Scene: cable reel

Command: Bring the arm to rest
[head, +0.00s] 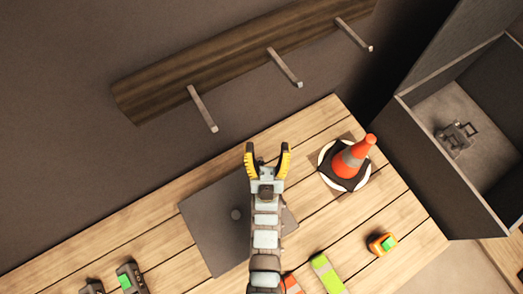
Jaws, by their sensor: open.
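My gripper (267,159) has yellow and black fingers, spread apart with nothing between them. It is over the wooden table (155,240), near the table's back edge, and points toward the wall. My arm stretches up from the bottom of the head view and covers part of a dark grey square plate (215,221) on the table. No cable reel can be made out.
An orange cone (353,158) stands on the right. An orange device (382,244), a green item (326,272) and dark devices (131,278) lie nearer. A wooden rail (235,55) with metal pegs is on the wall. A dark open box (440,175) holds a metal object (457,138).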

